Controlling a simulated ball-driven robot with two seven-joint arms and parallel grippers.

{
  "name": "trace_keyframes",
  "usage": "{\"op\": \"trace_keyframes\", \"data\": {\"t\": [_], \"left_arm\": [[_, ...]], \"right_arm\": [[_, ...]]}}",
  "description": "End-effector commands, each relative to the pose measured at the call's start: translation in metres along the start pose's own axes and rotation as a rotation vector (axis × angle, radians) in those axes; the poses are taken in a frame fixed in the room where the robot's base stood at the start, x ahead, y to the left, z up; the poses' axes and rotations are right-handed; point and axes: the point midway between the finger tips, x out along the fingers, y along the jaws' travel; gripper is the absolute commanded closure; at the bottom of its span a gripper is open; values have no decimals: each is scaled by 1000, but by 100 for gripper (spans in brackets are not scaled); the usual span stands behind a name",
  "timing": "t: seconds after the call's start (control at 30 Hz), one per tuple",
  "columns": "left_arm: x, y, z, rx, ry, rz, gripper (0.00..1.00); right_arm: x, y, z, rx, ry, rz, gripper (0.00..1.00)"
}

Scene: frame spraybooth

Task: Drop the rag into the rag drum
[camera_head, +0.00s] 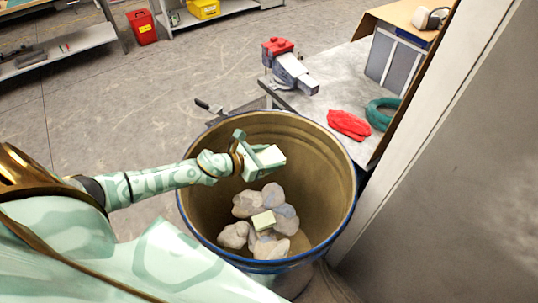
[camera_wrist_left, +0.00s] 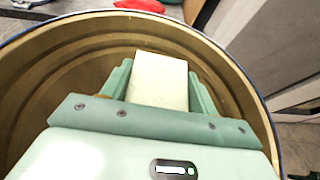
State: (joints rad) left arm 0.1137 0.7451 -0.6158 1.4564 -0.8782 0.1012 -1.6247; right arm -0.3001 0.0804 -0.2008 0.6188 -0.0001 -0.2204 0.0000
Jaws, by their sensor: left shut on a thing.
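The rag (camera_head: 271,156), a pale cream, block-shaped piece, is held in my left gripper (camera_head: 258,160) over the open mouth of the rag drum (camera_head: 325,185). In the left wrist view the rag (camera_wrist_left: 160,80) sits between the two green fingers, with the drum's inner wall (camera_wrist_left: 60,75) around and behind it. The drum is tall and round, brown inside with a blue rim. Several crumpled greyish rags (camera_head: 235,235) and a pale green block-shaped piece (camera_head: 263,220) lie at its bottom. My right gripper is not in view.
A grey bench (camera_head: 335,95) stands behind the drum, with a red cloth or glove (camera_head: 349,125), a green ring (camera_head: 382,113) and a vise (camera_head: 292,72). A grey panel (camera_head: 455,190) stands close on the right. Open floor (camera_head: 130,110) lies to the left.

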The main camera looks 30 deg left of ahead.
Motion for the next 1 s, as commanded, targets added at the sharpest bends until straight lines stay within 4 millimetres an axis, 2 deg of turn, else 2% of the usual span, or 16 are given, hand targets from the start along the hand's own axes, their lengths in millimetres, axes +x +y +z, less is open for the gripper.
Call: {"op": "trace_keyframes", "data": {"t": [0.07, 0.3, 0.33, 0.4, 0.43, 0.77, 0.87, 1.0], "left_arm": [[3, 0, -7, 0, 0, 0, 62], [2, 0, -5, 1, -1, 1, 62], [2, 0, -5, 1, -1, 1, 38], [2, 0, -5, 1, -1, 1, 18], [2, 0, -5, 1, -1, 1, 15], [-2, 1, -6, 1, -1, 1, 15], [-14, 1, -7, 1, 1, 1, 15], [-46, 0, -9, 0, 4, -1, 15]], "right_arm": [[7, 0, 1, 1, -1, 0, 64], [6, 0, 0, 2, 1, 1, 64], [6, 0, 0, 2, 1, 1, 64], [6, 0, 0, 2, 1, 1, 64], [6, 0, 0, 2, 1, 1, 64], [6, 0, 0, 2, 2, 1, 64], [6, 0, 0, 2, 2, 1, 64], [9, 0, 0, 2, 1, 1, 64]]}}
